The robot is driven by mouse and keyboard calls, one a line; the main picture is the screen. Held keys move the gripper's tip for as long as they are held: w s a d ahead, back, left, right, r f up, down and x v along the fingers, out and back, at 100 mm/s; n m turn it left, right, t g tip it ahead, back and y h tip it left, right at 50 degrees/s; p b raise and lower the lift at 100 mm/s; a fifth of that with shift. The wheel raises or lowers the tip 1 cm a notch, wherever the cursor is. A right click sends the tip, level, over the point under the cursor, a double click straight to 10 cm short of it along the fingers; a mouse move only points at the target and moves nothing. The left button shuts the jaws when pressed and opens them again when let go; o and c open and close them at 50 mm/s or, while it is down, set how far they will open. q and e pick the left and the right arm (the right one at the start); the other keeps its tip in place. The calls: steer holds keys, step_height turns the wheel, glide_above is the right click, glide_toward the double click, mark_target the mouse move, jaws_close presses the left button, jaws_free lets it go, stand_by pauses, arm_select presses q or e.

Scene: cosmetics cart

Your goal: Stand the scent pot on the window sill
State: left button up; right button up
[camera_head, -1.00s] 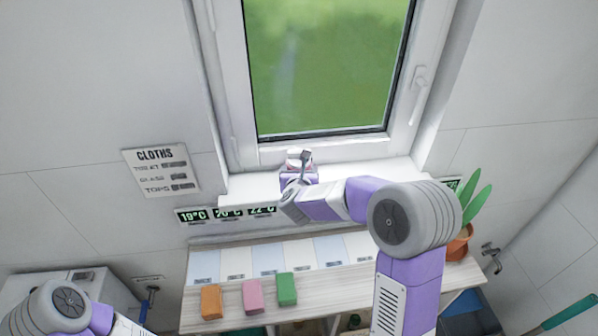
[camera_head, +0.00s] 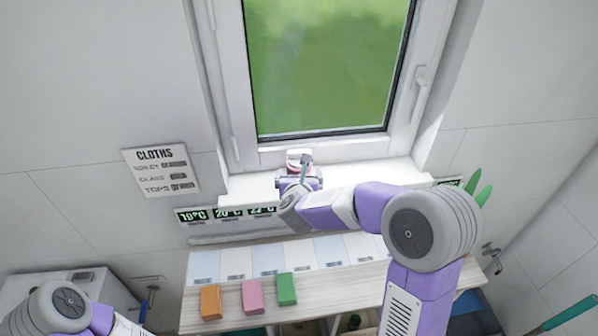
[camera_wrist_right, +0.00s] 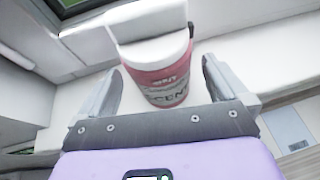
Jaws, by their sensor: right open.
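The scent pot (camera_wrist_right: 160,75) is pink and white with a white top and lettering on its side. In the right wrist view it stands on the white window sill (camera_wrist_right: 240,50), between and beyond the open fingers of my right gripper (camera_wrist_right: 160,90). A gap shows beside the fingers. In the head view the pot (camera_head: 299,157) shows as a small pink and white shape at the sill (camera_head: 362,173) below the window, just past my right gripper (camera_head: 299,176). My left arm shows at the lower left, but its gripper is out of view.
A wooden shelf (camera_head: 350,285) below the sill holds an orange block (camera_head: 210,302), a pink block (camera_head: 252,296) and a green block (camera_head: 286,289). A plant (camera_head: 478,190) is partly hidden behind my right arm. The sill right of the pot is clear. A window handle (camera_head: 419,82) juts out.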

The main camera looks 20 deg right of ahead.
steer(key=v, duration=0.8)
steer(key=shift+s+r, duration=0.15)
steer(key=shift+s, duration=0.15)
steer(key=shift+a, duration=0.1)
